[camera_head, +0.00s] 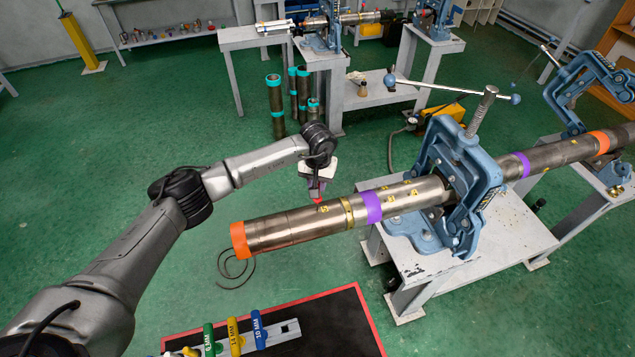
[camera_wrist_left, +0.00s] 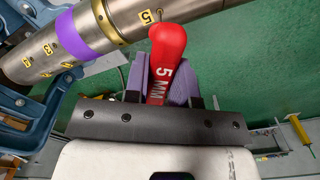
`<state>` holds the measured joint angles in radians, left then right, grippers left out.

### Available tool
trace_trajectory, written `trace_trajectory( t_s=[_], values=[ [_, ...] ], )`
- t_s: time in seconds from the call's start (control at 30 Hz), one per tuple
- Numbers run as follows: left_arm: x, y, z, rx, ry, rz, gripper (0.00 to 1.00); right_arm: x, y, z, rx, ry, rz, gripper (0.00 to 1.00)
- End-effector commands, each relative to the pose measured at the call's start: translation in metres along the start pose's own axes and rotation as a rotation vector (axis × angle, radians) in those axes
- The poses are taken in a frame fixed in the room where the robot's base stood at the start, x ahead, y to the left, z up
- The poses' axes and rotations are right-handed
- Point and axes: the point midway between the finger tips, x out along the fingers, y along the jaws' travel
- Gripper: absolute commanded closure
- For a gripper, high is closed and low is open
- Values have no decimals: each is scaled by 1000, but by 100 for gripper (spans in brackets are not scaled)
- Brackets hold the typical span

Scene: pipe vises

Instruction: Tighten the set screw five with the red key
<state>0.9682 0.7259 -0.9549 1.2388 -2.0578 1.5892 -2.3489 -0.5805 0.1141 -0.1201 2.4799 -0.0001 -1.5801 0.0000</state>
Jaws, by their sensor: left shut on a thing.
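My left gripper (camera_head: 317,190) is just behind the near section of the pipe (camera_head: 295,224), close to the yellow label 5 (camera_head: 323,209). In the left wrist view, the gripper's purple fingers (camera_wrist_left: 170,85) are shut on the red key (camera_wrist_left: 168,55), whose handle is marked 5 MM. The handle points at the pipe (camera_wrist_left: 110,22), beside its label 5 (camera_wrist_left: 146,17) and the brass ring (camera_wrist_left: 108,20). The handle hides the key's tip, so I cannot tell whether it sits in set screw five. My right gripper is not in view.
A blue vise (camera_head: 458,180) on a grey table (camera_head: 418,262) clamps the pipe, which has a purple band (camera_head: 370,207) and an orange end (camera_head: 240,240). Green, yellow and blue keys (camera_head: 258,330) stand in a rack on the black mat (camera_head: 340,325). Open green floor lies left of the pipe.

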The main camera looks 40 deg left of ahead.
Motion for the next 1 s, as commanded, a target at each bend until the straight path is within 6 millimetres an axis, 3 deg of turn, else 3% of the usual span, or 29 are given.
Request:
trace_trajectory(
  t_s=[1.0],
  values=[
    [6, -1, 1, 0, -2, -5, 100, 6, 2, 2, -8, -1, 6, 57]
  ],
)
